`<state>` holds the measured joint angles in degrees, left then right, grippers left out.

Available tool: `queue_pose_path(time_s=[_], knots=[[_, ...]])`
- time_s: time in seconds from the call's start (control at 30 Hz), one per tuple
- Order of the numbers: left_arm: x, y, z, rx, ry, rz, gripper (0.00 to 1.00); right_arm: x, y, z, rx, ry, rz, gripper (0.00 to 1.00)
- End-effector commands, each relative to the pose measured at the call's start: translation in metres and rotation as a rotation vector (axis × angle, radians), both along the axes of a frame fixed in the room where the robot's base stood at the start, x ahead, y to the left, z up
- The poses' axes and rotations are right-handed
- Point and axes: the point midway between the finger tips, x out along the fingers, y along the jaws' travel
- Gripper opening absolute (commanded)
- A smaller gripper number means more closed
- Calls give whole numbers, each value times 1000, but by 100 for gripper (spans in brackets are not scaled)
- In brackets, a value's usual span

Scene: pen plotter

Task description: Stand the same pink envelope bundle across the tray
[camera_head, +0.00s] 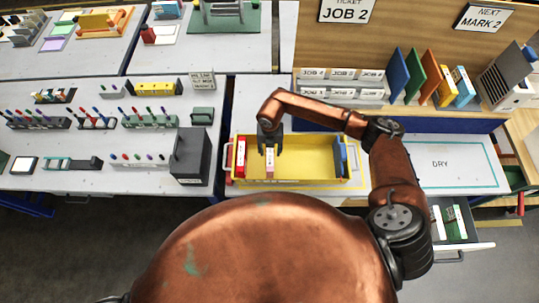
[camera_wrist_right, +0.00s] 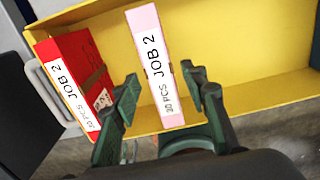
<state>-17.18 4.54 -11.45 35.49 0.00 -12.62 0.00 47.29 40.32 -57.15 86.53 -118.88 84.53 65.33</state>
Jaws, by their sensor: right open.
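The pink envelope bundle (camera_head: 269,168) stands upright in the yellow tray (camera_head: 308,155), left of the tray's middle. In the right wrist view the pink bundle (camera_wrist_right: 152,55) shows a white "JOB 2" label. My right gripper (camera_head: 268,140) points down at the bundle. In the right wrist view its fingers (camera_wrist_right: 162,88) are open, one on each side of the bundle's near end. I see no clear grip on it. My left gripper is not in view.
A red bundle (camera_head: 240,158), also marked "JOB 2", stands at the tray's left end. A blue piece (camera_head: 341,157) is at the tray's right end. A dark grey box (camera_head: 190,157) stands left of the tray. The "DRY" area (camera_head: 440,163) to the right is clear.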

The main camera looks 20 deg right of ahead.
Motion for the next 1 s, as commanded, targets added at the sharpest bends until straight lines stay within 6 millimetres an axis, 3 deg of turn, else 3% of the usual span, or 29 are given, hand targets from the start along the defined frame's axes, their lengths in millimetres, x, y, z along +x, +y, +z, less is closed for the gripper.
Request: queue_pose_path(time_s=[0.2,0.4,0.83,0.93,1.0], knots=[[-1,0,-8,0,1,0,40,1,0,45,0,-3,2,40],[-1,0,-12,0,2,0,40,0,0,69,0,-1,1,40],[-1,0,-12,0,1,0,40,-1,1,75,5,2,1,40],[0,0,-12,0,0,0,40,-9,20,72,69,11,23,40],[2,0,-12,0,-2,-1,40,-23,51,70,186,25,54,40]])
